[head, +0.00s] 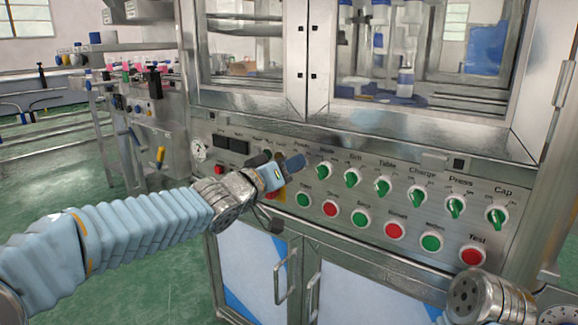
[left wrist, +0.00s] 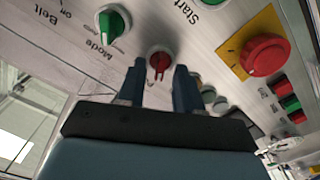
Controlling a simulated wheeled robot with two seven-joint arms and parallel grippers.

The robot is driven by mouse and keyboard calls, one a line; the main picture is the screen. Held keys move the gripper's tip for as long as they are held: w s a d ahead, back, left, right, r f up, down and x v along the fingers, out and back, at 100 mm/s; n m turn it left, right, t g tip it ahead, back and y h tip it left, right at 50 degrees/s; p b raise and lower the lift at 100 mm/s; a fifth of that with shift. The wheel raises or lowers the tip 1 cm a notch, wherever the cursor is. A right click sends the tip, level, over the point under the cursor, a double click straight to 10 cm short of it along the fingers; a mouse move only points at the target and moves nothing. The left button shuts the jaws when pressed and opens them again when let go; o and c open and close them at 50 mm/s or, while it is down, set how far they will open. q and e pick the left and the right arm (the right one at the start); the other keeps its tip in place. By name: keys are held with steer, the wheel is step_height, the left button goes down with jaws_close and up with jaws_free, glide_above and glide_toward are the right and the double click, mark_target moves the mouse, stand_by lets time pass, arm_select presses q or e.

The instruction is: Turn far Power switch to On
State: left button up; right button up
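The control panel (head: 400,185) carries a row of switches. The Power switch, at the row's left end, is hidden behind my left gripper (head: 292,164) in the head view. In the left wrist view a red knob (left wrist: 158,62) with a white ring stands just beyond my left gripper (left wrist: 158,75), lined up with the gap between its fingertips. Its label is not readable there. The two dark blue fingers are apart, with nothing held; contact with the knob cannot be told. My right gripper is not in view; only a metal part of my right arm shows at lower right.
The green Mode knob (left wrist: 112,22) is close beside the red knob. A red mushroom button (left wrist: 265,55) on a yellow plate is on the other side. Several green and red push buttons (head: 395,231) lie below the switch row. Cabinet doors (head: 345,295) are underneath.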

arm_select(q)
steer(key=shift+w+d, duration=0.15)
steer(key=shift+c, duration=0.3)
jaws_close()
steer(key=shift+m, duration=0.3)
steer(key=shift+s+d+m+b, duration=0.15)
steer(key=shift+m+b, duration=0.75)
steer(key=shift+m, duration=1.95)
steer(key=shift+s+d+m+b, duration=0.1)
steer(key=shift+m+b, duration=0.75)
steer(key=shift+m, duration=2)
